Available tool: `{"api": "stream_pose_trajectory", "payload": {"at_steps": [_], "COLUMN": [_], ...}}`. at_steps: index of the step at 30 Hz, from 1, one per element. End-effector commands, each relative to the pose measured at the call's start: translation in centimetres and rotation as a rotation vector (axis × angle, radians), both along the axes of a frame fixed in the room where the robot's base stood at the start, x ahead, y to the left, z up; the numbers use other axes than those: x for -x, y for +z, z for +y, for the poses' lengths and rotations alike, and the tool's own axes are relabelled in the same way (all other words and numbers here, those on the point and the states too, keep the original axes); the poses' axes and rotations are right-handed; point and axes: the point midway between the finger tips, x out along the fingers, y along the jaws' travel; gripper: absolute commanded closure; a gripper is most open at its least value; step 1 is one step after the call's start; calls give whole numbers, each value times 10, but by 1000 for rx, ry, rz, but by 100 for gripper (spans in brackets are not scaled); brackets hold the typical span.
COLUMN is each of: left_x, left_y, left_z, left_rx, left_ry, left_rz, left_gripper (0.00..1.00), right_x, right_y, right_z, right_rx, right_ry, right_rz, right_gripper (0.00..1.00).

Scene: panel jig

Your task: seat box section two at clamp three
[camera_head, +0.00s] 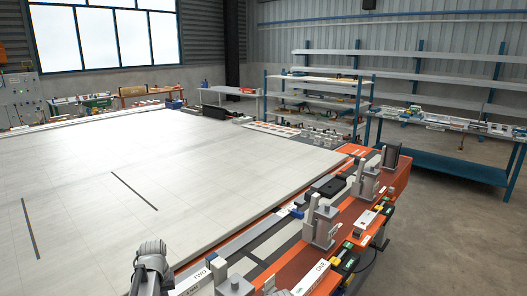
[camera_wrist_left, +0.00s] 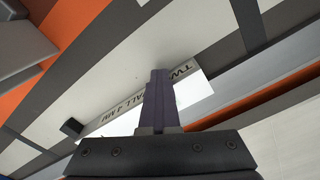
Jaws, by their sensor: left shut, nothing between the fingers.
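In the left wrist view, my left gripper (camera_wrist_left: 159,72) is shut with its dark fingers together and nothing between them. Beyond the fingertips is a pale bar (camera_wrist_left: 112,108) with lettering, partly readable as "TW" and "WALL 4 MM"; it may be box section two. The fingers hide the middle of the lettering, and I cannot tell whether they touch the bar. In the head view, several grey clamps (camera_head: 321,224) stand along the orange jig edge. I cannot tell which is clamp three. My right gripper is not in view.
A large pale panel (camera_head: 100,170) fills the jig's left and middle. A white plate marked "ONE" (camera_head: 311,279) lies at the front edge. A blue bench (camera_head: 440,155) with parts and shelving (camera_head: 315,95) stand behind right. Bare floor lies right of the jig.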

Motion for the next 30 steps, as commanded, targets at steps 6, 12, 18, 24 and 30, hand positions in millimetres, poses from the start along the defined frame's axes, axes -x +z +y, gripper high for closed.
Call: {"api": "stream_pose_trajectory", "payload": {"at_steps": [6,12,18,24,30], "left_x": [-1,5,11,13,13], "left_y": [0,0,0,0,5], "left_z": [1,-5,-11,-14,-14], "left_rx": [-6,-4,-3,-3,-3], "left_ry": [1,1,1,1,1], "left_rz": [-5,-4,-3,-2,-1], "left_gripper": [100,100,100,100,100], "right_x": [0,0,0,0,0], "right_y": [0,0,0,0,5], "right_z": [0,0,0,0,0], "right_rx": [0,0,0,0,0], "right_ry": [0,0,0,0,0], "right_rz": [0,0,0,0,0], "right_gripper": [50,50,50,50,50]}}
